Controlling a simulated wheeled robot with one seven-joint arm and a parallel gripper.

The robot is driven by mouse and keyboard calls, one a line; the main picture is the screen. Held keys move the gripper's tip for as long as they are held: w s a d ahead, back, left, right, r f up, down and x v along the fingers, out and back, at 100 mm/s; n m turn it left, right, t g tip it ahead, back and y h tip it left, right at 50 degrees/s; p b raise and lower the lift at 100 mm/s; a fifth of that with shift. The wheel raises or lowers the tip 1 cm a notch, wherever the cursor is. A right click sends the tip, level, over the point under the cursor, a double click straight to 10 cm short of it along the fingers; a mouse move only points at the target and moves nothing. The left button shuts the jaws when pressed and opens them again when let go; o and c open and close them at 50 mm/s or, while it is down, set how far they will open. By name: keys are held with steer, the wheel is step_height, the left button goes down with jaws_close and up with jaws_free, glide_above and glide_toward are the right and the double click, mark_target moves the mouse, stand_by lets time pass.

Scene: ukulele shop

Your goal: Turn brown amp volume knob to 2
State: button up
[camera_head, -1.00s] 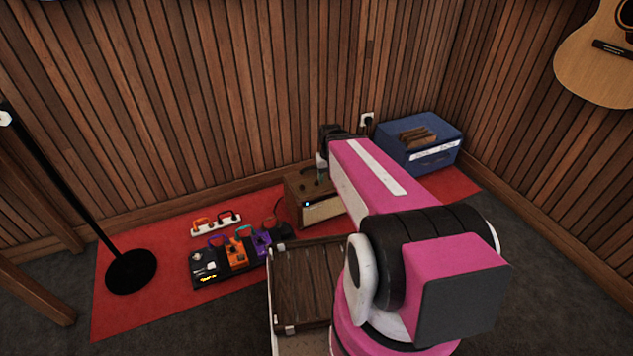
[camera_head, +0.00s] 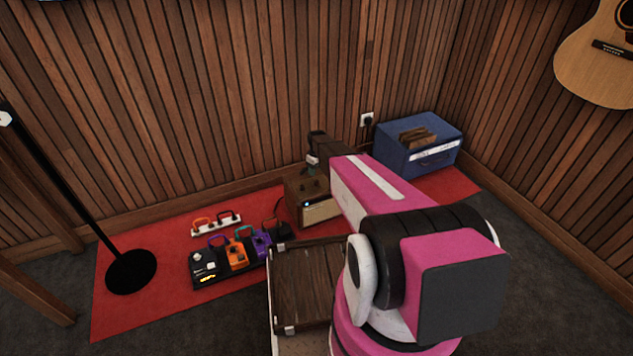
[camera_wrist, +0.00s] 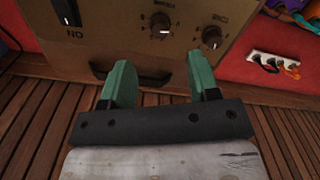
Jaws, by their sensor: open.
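The brown amp (camera_head: 322,212) stands on the red rug against the wall, partly behind my arm. Its tan panel (camera_wrist: 110,30) fills the top of the wrist view, with upside-down lettering. A middle knob (camera_wrist: 161,22) and a right knob (camera_wrist: 212,38) show there; the lettering by them is too blurred to read surely. A dark switch (camera_wrist: 67,11) marked ON is at the left. My gripper (camera_wrist: 160,76) is open and empty, its green fingers apart below the middle knob in the picture, touching neither knob. In the head view my gripper (camera_head: 311,172) is over the amp's top.
A pedal board (camera_head: 225,262) and a white power strip (camera_head: 216,226) lie left of the amp. A blue case (camera_head: 419,146) stands to the right, a mic stand (camera_head: 131,271) far left. The amp's handle (camera_wrist: 140,78) runs behind my fingers. The wood wall is close behind.

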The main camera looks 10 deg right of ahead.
mark_target(316, 181)
step_height(316, 181, down, 8)
steer(key=shift+r, duration=0.1)
stand_by(0.4)
steer(key=c, duration=0.9)
